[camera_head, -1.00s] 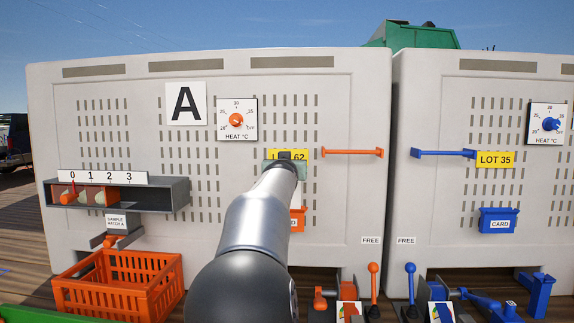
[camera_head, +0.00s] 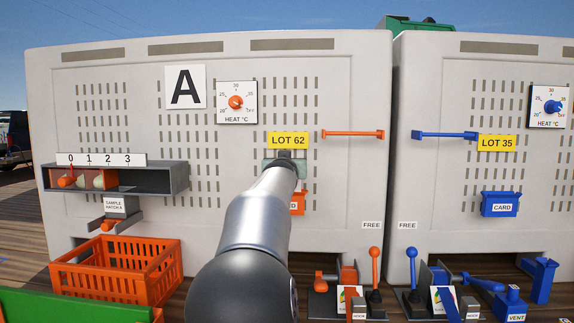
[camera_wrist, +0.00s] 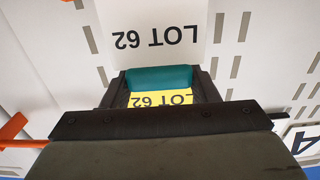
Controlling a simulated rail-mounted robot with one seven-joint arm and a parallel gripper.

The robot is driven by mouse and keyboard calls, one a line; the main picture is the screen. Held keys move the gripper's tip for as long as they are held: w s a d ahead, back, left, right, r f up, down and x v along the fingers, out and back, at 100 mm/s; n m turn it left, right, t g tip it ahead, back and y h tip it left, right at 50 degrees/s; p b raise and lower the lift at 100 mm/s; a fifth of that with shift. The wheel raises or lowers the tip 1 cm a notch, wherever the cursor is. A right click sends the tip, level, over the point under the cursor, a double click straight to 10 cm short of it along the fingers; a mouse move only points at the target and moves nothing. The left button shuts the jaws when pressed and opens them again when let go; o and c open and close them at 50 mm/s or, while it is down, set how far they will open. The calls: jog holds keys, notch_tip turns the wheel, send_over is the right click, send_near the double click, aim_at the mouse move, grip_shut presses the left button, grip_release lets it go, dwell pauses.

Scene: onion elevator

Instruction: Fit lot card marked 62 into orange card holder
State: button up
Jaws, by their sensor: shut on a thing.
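My gripper (camera_head: 285,155) is shut on the lot card and holds it in front of the panel, just below the yellow LOT 62 sign (camera_head: 289,140). In the wrist view the white card (camera_wrist: 156,20) reads LOT 62 upside down, and a teal piece (camera_wrist: 160,77) lies between the fingers. In the head view a pale green strip (camera_head: 271,168) shows at the gripper. The orange card holder (camera_head: 299,203) is below and mostly hidden behind my arm; only its right part shows. The card's lower edge is hidden, and I see no contact with the holder.
An orange rail (camera_head: 352,134) is to the right of the sign. A grey shelf (camera_head: 178,180) juts out at left above an orange basket (camera_head: 118,282). A blue holder (camera_head: 501,205) is on the right panel. Levers (camera_head: 375,263) stand below right.

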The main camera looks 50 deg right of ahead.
jog(key=o, duration=1.1)
jog(key=shift+a+f, duration=0.1)
jog(key=shift+s+a+b, duration=0.1)
jog(key=shift+a+b, duration=0.15)
jog(key=shift+b, duration=0.1)
jog(key=shift+b+v, duration=8.35)
jog(key=shift+b, duration=1.2)
